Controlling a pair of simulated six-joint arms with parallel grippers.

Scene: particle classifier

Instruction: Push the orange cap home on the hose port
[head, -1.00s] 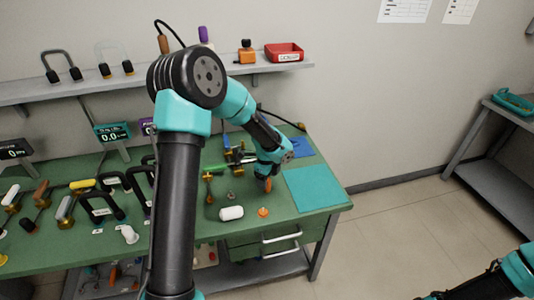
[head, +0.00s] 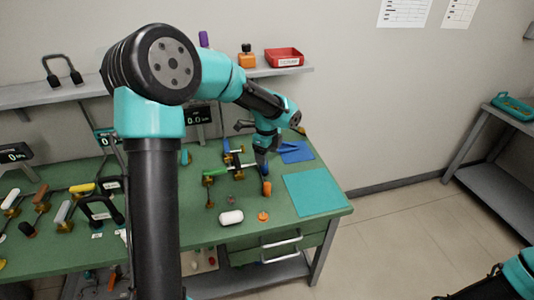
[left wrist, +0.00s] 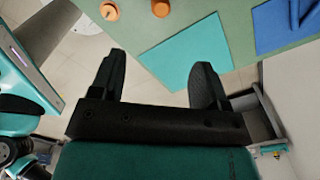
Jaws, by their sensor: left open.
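An upright orange cylinder (head: 266,188) stands on the green bench just below my left gripper (head: 263,172). A lower round orange piece (head: 263,216) sits nearer the bench's front edge. Both also show at the top of the left wrist view, the cylinder (left wrist: 161,8) and the round piece (left wrist: 109,11). I cannot tell which of them is the cap, and I cannot make out the hose port. In the left wrist view the gripper (left wrist: 157,75) is open, with nothing between its fingers. My right gripper is out of view; only part of that arm shows at lower right.
A white cylinder (head: 231,217) lies left of the round piece. A teal mat (head: 318,191) and a blue cloth (head: 296,151) lie to the right. Brass and blue fittings (head: 233,160) stand left of the gripper. A red bin (head: 284,57) is on the shelf.

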